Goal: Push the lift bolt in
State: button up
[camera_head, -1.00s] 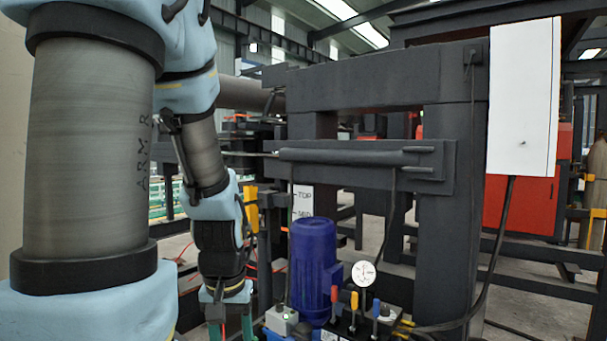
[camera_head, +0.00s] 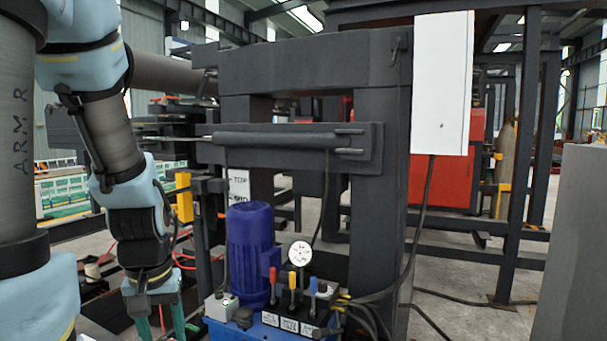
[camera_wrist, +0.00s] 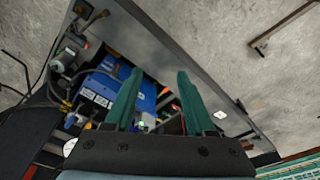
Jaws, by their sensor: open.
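My gripper (camera_head: 168,320) hangs pointing down at the lower left of the head view, left of the blue motor. Its teal fingers run off the bottom edge there. In the wrist view the two fingers (camera_wrist: 160,74) stand apart, with nothing between them. No part can be clearly identified as the lift bolt. A dark horizontal cylinder (camera_head: 275,140) with a thin rod at its left end is fixed across the black frame (camera_head: 378,200). A yellow block (camera_head: 184,198) sits on the frame's left side, above and right of my gripper.
A blue motor (camera_head: 250,250) stands on the hydraulic unit, with a round gauge (camera_head: 300,253), coloured levers (camera_head: 293,285) and hoses. The unit's blue tank (camera_wrist: 98,90) shows below in the wrist view. A white panel (camera_head: 443,85) is at right. Concrete floor is open beyond.

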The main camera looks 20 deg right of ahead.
aim_at(169, 193)
jog(key=i+j+u, duration=0.25)
jog(key=i+j, duration=0.15)
jog(key=i+j+u, duration=0.3)
jog(key=i, duration=0.15)
jog(key=i+j+u, duration=0.25)
jog(key=i, duration=0.2)
jog(key=i+u, duration=0.3)
jog(key=i, duration=0.2)
